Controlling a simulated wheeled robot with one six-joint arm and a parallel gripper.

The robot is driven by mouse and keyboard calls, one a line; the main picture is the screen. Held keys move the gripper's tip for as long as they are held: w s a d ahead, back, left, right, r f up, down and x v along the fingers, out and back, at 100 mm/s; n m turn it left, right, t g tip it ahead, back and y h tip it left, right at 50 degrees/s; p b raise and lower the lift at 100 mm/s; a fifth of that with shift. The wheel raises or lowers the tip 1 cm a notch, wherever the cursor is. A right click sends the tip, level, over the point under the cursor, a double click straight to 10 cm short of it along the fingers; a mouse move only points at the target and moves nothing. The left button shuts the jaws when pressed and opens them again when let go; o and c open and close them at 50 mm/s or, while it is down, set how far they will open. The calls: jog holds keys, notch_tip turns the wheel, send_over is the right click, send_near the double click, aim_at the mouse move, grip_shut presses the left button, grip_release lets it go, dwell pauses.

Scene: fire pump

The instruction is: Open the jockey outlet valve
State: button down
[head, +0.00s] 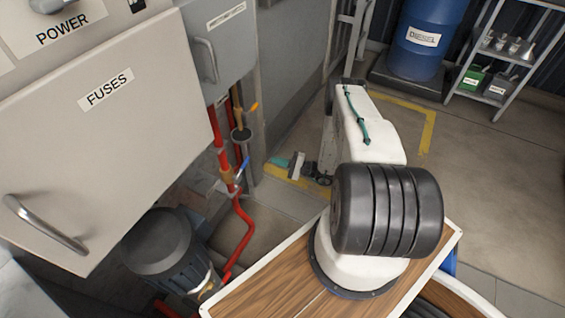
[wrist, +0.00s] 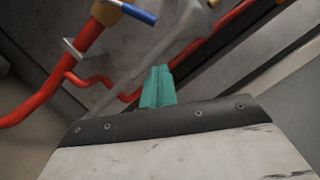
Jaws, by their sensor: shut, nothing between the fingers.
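A valve with a blue lever (head: 242,168) and a brass body (head: 227,177) sits on a red pipe left of my arm. No label on it can be read, so I cannot tell for certain that it is the jockey outlet valve. In the wrist view its blue lever (wrist: 137,12) shows at the top, cut off by the frame edge. My gripper (head: 279,162) has teal fingers and is to the right of the lever, apart from it. In the wrist view my gripper (wrist: 157,86) shows its teal fingers together and empty, below the lever.
A second valve with a yellow-orange lever (head: 252,106) is higher up behind. A dark pump motor (head: 160,243) stands at lower left. The FUSES cabinet door (head: 110,130) juts out at left. Red pipes (head: 243,232) run below the valve. Open floor (head: 480,160) lies to the right.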

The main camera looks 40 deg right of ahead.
jog(key=w+a+r, duration=0.2)
jog(key=w+a, duration=0.2)
jog(key=a, duration=0.2)
jog(key=shift+w+a+r, duration=0.2)
jog(key=shift+a, duration=0.1)
jog(key=shift+d+r, duration=0.1)
